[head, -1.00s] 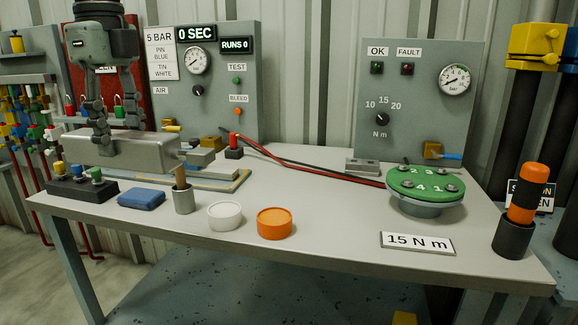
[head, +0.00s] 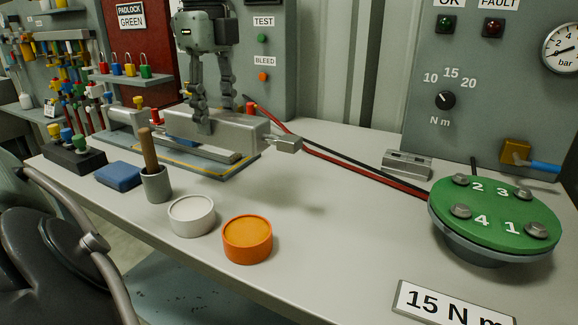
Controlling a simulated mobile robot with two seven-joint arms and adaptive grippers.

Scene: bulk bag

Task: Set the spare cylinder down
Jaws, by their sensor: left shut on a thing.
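My left gripper (head: 204,128) comes down from the top of the head view. It is shut on the spare cylinder (head: 236,131), a grey box-shaped body with a rod and end block (head: 288,145) pointing right. The cylinder is held level above the bench, in front of and over the right part of a grey fixture plate (head: 185,169) with yellow edging. A soft shadow lies on the bench to its right. Another grey body (head: 125,116) shows on the left of the fixture, partly hidden. My right gripper is not in view.
A blue cloth (head: 118,175), a grey cup (head: 157,187) with a wooden handle, a white tub (head: 191,217) and an orange tub (head: 247,240) line the front edge. A green numbered flange (head: 500,218) stands right. Red and black hoses cross behind. The bench middle is clear.

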